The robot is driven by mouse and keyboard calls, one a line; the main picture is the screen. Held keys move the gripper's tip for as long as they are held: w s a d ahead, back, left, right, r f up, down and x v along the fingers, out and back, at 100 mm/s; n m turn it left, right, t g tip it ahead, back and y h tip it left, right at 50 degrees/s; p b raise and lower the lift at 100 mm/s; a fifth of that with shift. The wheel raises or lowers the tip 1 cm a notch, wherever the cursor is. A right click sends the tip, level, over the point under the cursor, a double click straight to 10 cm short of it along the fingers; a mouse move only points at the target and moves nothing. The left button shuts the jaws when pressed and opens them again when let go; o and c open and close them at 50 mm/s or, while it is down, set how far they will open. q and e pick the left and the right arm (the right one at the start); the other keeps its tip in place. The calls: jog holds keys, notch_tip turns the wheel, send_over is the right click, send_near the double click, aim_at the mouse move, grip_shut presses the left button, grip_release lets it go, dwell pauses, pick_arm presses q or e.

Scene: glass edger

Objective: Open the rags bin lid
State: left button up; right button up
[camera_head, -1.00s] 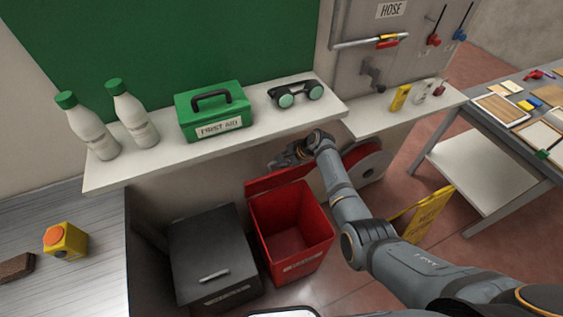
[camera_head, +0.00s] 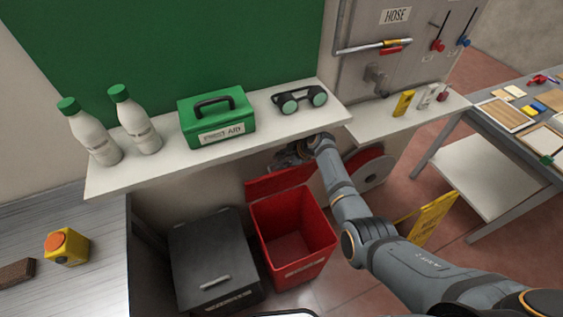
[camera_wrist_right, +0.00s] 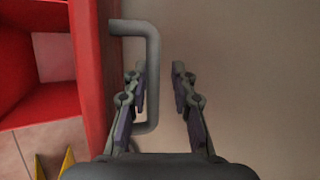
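A red bin (camera_head: 297,249) stands open on the floor below the shelf; the label on its front is too small to read. Its red lid (camera_head: 279,182) is raised at the back edge, tilted up toward the wall. My right gripper (camera_head: 284,160) is behind the lid, close under the shelf edge and partly hidden. In the right wrist view, the lid's grey handle (camera_wrist_right: 152,75) stands out from the red edge. The fingers of the right gripper (camera_wrist_right: 160,85) are apart, with the handle bar between them, close to the left finger. My left gripper is not in view.
A dark bin (camera_head: 213,257) with a closed lid stands left of the red bin. The shelf (camera_head: 180,157) above holds bottles, a first aid box (camera_head: 216,117) and goggles. A red hose reel (camera_head: 367,169) and a yellow floor sign (camera_head: 430,217) are to the right.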

jog(key=shift+s+f, duration=0.2)
jog(key=shift+s, duration=0.05)
